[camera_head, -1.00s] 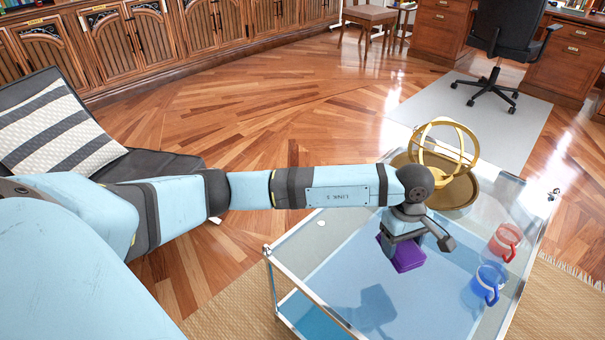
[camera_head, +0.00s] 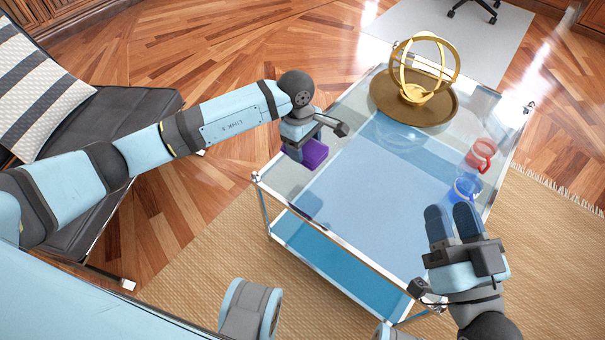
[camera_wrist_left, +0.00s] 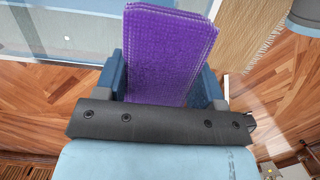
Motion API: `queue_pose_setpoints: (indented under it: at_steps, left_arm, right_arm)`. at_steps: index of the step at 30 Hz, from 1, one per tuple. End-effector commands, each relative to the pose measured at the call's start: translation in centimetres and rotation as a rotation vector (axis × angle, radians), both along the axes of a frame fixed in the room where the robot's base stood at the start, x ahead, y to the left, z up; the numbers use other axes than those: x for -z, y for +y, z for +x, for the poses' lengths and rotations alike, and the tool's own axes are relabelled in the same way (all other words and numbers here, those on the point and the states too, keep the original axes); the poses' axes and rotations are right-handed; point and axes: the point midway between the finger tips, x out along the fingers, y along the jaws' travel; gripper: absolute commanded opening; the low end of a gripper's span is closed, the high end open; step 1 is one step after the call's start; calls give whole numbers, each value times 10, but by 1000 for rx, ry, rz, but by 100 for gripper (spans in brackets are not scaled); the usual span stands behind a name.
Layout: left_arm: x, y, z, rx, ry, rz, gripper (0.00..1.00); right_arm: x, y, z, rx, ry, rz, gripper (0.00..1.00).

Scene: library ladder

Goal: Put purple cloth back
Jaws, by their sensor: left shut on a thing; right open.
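The purple cloth (camera_head: 309,153) is a folded block in my left gripper (camera_head: 300,150), at the far left edge of the glass-topped cart (camera_head: 345,237). In the left wrist view the purple cloth (camera_wrist_left: 168,55) sits between the two fingers of my left gripper (camera_wrist_left: 168,85), with visible stitching along its edge. I cannot tell whether it touches the glass. My right gripper (camera_head: 453,220) is open and empty over the cart's near right part. Its two fingers point away from me.
A brass armillary globe (camera_head: 420,72) stands on a round brass tray (camera_head: 412,105) at the cart's far end. A red glass mug (camera_head: 481,155) and a blue glass mug (camera_head: 466,188) stand at its right edge. The middle of the cart is clear. A dark chair with a striped cushion (camera_head: 35,90) is at left.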

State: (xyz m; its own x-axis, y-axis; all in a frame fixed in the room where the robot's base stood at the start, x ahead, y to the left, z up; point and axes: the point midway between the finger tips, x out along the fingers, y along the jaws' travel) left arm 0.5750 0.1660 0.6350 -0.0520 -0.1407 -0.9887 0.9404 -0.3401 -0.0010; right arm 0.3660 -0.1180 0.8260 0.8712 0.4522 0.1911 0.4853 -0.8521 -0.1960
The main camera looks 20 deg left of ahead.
Motion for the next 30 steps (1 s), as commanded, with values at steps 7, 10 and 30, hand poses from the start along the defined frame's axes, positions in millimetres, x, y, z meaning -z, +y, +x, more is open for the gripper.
queue_pose_setpoints:
  at_steps: [7,10,30]
  left_arm:
    - [59,-1,0,0,2,-2,41]
    - [68,0,0,0,0,0,41]
    - [113,0,0,2,-1,0,41]
  right_arm:
    - [26,2,2,-20,69,-35,43]
    - [30,3,3,-25,84,-42,43]
    - [51,4,4,-46,148,-76,43]
